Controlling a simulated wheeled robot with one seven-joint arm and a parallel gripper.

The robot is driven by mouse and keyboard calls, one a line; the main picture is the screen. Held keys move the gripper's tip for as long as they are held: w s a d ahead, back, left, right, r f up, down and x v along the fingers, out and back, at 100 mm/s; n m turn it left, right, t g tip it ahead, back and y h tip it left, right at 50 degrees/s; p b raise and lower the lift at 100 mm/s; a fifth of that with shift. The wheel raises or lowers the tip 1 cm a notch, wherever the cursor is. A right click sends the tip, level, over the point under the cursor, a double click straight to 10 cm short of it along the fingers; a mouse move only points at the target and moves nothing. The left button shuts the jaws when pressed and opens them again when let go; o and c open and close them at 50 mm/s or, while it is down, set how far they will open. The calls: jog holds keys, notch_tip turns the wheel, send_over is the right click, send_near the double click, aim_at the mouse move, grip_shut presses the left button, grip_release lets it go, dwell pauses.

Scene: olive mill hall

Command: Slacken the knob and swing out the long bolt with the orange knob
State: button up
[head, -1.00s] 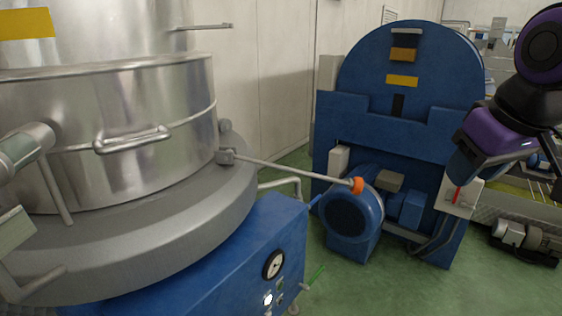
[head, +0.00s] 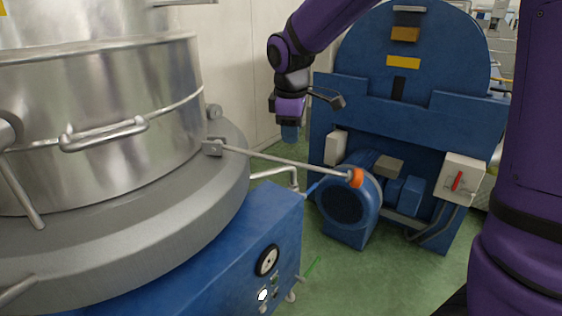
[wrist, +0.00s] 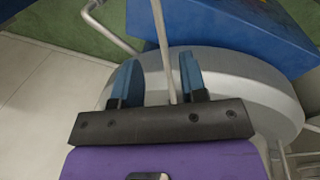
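The long bolt (head: 285,161) is a thin grey rod. It reaches from a bracket (head: 213,147) on the rim of the steel vessel out to the right, over the floor. Its orange knob (head: 356,178) is at the free end, in front of the blue motor housing in the picture. My gripper (head: 290,135) hangs pointing down above the rod, apart from the knob. In the wrist view my gripper (wrist: 160,85) has its two blue fingers spread with a gap between them. The rod (wrist: 162,45) shows beyond that gap, and nothing is visibly gripped.
The steel vessel (head: 110,90) with a handle (head: 104,134) fills the left. A blue cabinet (head: 215,265) with a gauge (head: 267,261) stands below it. A large blue machine (head: 410,70) is at the back right, with a switch box (head: 459,180). Green floor (head: 350,275) is clear in front.

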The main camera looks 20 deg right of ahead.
aim_at(291, 163)
jog(key=f, duration=0.3)
jog(key=w+f, duration=0.1)
jog(key=f, duration=0.3)
jog(key=w+f, duration=0.1)
jog(key=f, duration=0.2)
jog(key=shift+d+f, duration=0.3)
jog(key=shift+d, duration=0.1)
grip_shut()
